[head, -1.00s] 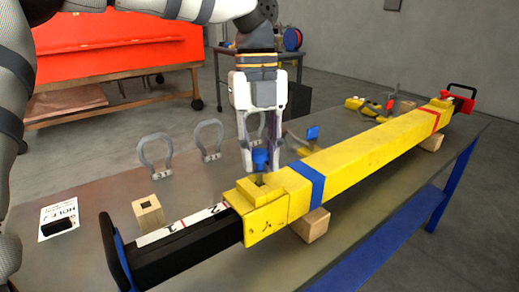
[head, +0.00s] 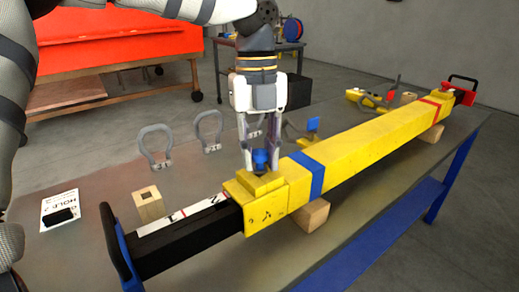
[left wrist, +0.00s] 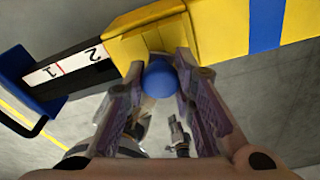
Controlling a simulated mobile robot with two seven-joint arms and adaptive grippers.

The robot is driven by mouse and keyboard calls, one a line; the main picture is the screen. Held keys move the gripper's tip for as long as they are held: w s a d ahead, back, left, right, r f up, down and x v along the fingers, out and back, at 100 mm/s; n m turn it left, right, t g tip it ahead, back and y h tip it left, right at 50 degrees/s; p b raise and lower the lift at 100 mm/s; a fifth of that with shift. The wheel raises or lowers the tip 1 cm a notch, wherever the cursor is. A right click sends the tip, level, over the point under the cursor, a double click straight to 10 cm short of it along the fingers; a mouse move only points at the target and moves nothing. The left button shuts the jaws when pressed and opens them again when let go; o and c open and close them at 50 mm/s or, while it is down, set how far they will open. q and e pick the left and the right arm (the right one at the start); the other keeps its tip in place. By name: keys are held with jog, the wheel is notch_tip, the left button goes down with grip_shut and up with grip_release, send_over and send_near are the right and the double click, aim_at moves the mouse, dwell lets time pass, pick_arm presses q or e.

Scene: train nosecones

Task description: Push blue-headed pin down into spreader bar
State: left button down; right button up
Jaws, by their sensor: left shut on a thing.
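The yellow spreader bar (head: 370,143) lies across the table on wooden blocks. A black inner bar with white numbered marks sticks out of its near left end, which carries a raised yellow collar (head: 262,185). My left gripper (head: 259,168) points down over this collar and is shut on the blue-headed pin (head: 260,157). The blue head also shows between the fingers in the left wrist view (left wrist: 160,79), close against the collar. The pin's shank is hidden, so I cannot tell how deep it sits. My right gripper is not in view.
Grey shackles (head: 156,146) stand on the table behind the bar, beside a wooden block with a hole (head: 148,205). A card (head: 60,212) with a black object lies at the left. Another blue-headed piece (head: 313,124) stands behind the bar.

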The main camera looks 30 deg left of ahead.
pick_arm(q)
jog(key=shift+f, duration=0.3)
jog(key=c, duration=1.2)
grip_release()
jog(key=shift+c, duration=0.2)
jog(key=shift+r, duration=0.1)
notch_tip(320, 180, up, 12)
jog(key=w+a, duration=0.1)
